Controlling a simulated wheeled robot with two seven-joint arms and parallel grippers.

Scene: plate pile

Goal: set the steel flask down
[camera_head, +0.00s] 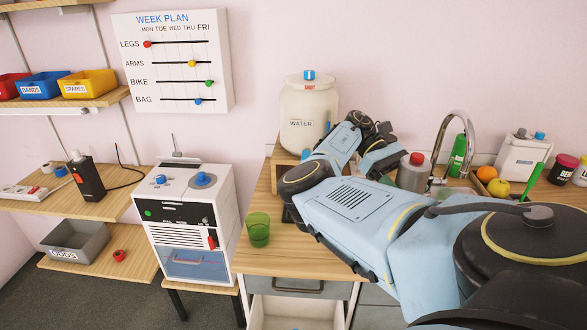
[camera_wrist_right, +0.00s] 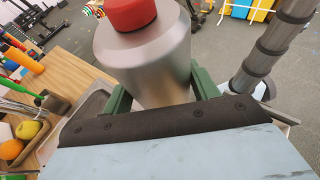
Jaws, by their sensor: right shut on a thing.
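The steel flask (camera_head: 411,178), a grey metal cylinder with a red cap, stands out beside the tap in the head view. In the right wrist view the flask (camera_wrist_right: 150,60) fills the middle, with its red cap at the top. My right gripper (camera_wrist_right: 162,92) is shut on it, one green finger on each side. In the head view the right gripper (camera_head: 388,160) is partly hidden by its own arm. The flask looks upright. Its base is hidden, so I cannot tell whether it touches anything. My left gripper is not in view.
A metal tap (camera_head: 462,135) and sink lie just right of the flask. A green bottle (camera_head: 457,155), fruit tray (camera_head: 497,186) and white canister (camera_head: 520,157) stand further right. A water jar (camera_head: 308,115) stands behind my arm. A green cup (camera_head: 258,229) sits near the worktop's left front; bare wood surrounds it.

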